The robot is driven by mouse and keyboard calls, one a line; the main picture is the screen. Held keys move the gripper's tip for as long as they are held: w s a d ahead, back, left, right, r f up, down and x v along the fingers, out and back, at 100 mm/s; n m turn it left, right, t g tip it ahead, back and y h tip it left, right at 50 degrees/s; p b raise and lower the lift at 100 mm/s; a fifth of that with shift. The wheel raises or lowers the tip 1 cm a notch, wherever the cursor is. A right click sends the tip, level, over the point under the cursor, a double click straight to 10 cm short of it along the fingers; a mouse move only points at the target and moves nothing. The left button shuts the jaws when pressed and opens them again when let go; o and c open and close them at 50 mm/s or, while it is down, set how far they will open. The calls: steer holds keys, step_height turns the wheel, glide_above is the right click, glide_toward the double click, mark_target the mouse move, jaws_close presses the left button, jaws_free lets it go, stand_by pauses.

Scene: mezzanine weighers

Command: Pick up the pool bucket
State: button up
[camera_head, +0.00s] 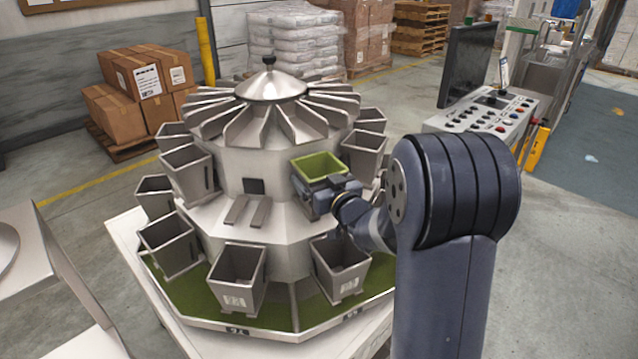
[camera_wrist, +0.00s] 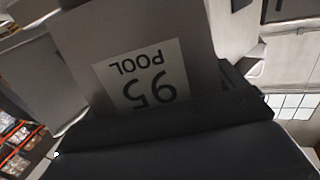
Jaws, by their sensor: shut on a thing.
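The pool bucket, with a green inside (camera_head: 318,165), is at the front right of the weigher's (camera_head: 265,205) upper ring. In the wrist view its grey wall (camera_wrist: 130,45) fills the middle, with an upside-down label reading "POOL 95" (camera_wrist: 143,78). My gripper (camera_head: 322,190) is shut on it, and its dark body crosses the lower wrist view (camera_wrist: 170,125). The bucket looks upright, open side up. Its lower part is hidden by my gripper, and I cannot tell whether it still touches the weigher.
Other grey buckets stand close by: one behind to the right (camera_head: 363,140), one below (camera_head: 338,275), one at the front (camera_head: 237,285). A bare bracket (camera_head: 248,212) shows left of the held bucket. A control panel (camera_head: 490,115) stands to the right. Open floor (camera_head: 570,250) lies at the right.

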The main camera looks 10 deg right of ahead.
steer(key=c, duration=0.3)
steer(key=shift+r, duration=0.1)
steer(key=shift+c, duration=0.4)
